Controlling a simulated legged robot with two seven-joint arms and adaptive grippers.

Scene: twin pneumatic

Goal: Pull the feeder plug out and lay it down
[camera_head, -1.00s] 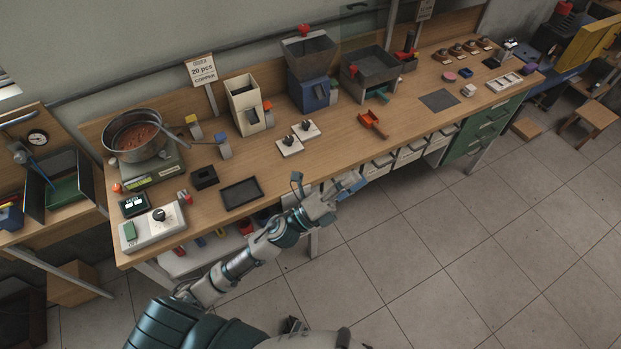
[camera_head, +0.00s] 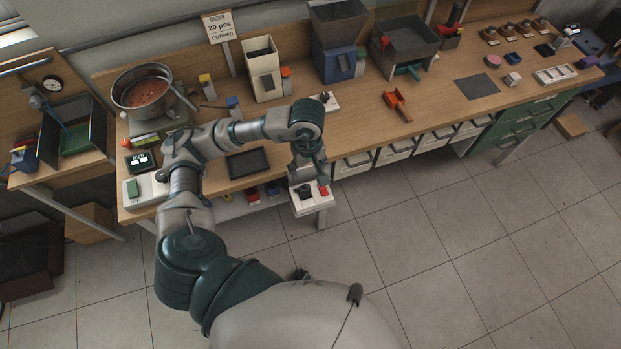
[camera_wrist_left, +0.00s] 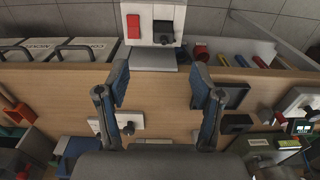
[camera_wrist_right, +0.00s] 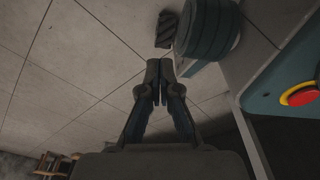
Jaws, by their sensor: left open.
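A white box (camera_head: 311,203) with a red switch and a black plug-like piece (camera_head: 304,193) sits at the bench's front edge. In the left wrist view the box (camera_wrist_left: 147,12) is at top centre, with the black piece (camera_wrist_left: 163,33) right of the red switch (camera_wrist_left: 133,26). My left gripper (camera_wrist_left: 161,84) is open and empty, pointing down over the bench edge. The black piece lies beyond its fingertips, apart from them. The head view shows this gripper (camera_head: 302,170) partly hidden by its wrist. My right gripper (camera_wrist_right: 160,68) is shut and empty above the floor.
A white plate with a dark fitting (camera_head: 326,101) stands behind my left arm. A black tray (camera_head: 248,162) lies left of the gripper and an orange scoop (camera_head: 397,104) right. The bench between scoop and gripper is largely clear. A red button (camera_wrist_right: 300,94) is beside my right gripper.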

